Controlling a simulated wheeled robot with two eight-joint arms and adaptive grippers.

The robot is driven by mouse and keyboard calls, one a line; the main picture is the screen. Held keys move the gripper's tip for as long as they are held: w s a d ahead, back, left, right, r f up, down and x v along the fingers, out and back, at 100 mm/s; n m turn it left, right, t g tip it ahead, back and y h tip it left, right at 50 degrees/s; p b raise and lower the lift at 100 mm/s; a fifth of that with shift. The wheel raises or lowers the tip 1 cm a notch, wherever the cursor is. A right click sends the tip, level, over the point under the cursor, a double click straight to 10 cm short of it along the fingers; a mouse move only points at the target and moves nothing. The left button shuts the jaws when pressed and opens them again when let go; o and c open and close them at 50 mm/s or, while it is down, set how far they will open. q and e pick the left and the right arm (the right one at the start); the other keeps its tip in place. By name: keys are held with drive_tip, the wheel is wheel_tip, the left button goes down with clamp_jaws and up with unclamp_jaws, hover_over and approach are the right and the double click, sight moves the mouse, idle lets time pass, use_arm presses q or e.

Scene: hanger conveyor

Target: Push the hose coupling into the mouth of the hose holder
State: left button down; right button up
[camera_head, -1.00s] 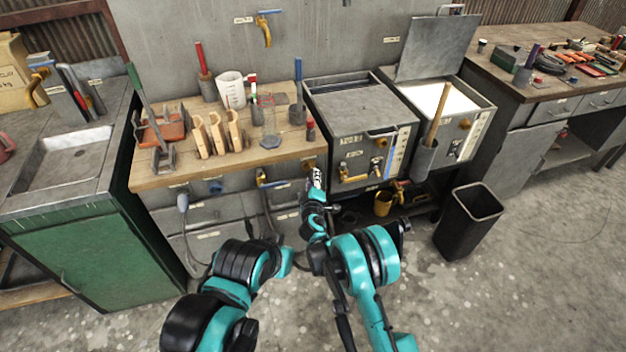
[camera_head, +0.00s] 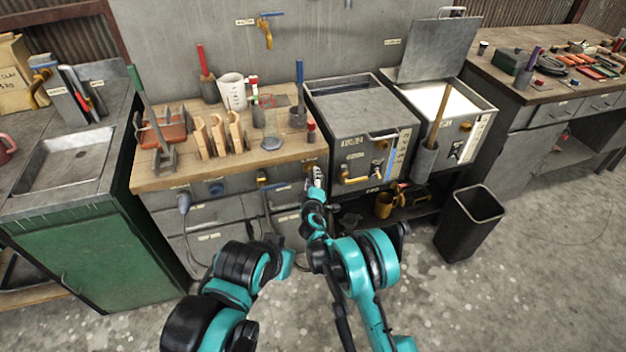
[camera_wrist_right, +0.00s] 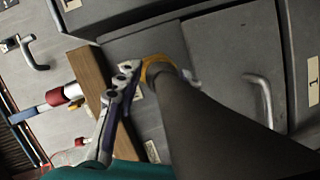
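My right gripper (camera_head: 317,178) is small in the head view, at the bench's front edge, left of the grey tanks. In the right wrist view, one pale grey finger (camera_wrist_right: 118,100) reaches up beside a thick dark hose-like body (camera_wrist_right: 215,125). This body narrows towards a yellow ring (camera_wrist_right: 153,62) close to the fingertip. I cannot tell whether the ring is the coupling or the holder's mouth, or whether the fingers grip the hose. In the head view, a yellow fitting (camera_head: 262,178) and a grey hose end (camera_head: 184,203) show on the bench front. My left gripper is not clearly visible.
The wooden bench (camera_head: 180,178) carries wooden racks, a white jug (camera_head: 231,90) and hand tools. Grey tanks (camera_head: 358,108) stand right of it, with a yellow cup (camera_head: 384,205) on a shelf below. A black bin (camera_head: 468,222) stands on the floor at right. The floor in front is clear.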

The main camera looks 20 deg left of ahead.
drive_tip(key=o, duration=0.6)
drive_tip(key=shift+c, duration=0.2)
drive_tip(key=shift+s, duration=0.15)
drive_tip(key=v, duration=1.1)
drive_tip(key=shift+s, duration=0.35)
drive_tip(key=shift+d+r, duration=0.15)
